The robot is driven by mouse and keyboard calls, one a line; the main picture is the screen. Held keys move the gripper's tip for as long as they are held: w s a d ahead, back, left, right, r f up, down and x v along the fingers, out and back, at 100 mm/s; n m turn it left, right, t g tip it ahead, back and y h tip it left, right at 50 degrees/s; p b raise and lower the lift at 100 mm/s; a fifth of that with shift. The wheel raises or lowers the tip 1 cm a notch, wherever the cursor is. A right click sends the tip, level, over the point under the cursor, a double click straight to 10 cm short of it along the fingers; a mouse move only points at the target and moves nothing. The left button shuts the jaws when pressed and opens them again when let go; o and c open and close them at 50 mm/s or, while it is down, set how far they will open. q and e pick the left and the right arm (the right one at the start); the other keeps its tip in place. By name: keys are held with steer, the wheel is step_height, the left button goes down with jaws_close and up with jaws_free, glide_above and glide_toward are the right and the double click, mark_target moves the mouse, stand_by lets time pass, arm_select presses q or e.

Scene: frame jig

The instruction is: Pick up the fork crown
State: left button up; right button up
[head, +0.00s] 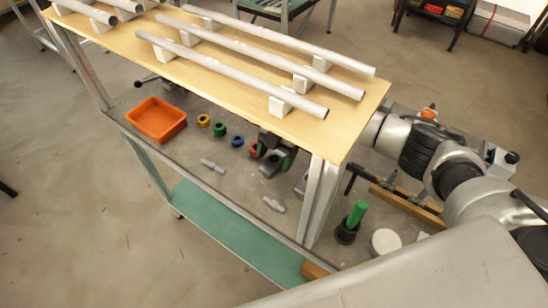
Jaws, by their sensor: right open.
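Two small grey metal parts lie on the grey worktop below the raised wooden board: one left of centre (212,165) and one nearer the front edge (273,204). Each has a short bar shape with a thicker middle; I cannot tell which is the fork crown. My right arm comes in from the right and passes behind the board's end. My right gripper (274,164) shows partly under the board, open, above the worktop behind the front grey part and apart from it. The board hides its upper part. My left gripper is not in view.
The wooden board (225,72) carries several long grey tubes on white blocks. Under it are an orange tray (157,119) and several coloured rings (220,129). A metal post (322,200), a green-handled tool in a black cup (353,220) and a white round piece (385,241) stand right.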

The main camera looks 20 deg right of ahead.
steer(key=shift+s+a+f, duration=0.15)
steer(key=shift+f, duration=0.45)
steer(key=c, duration=1.1)
steer(key=shift+r, duration=0.1)
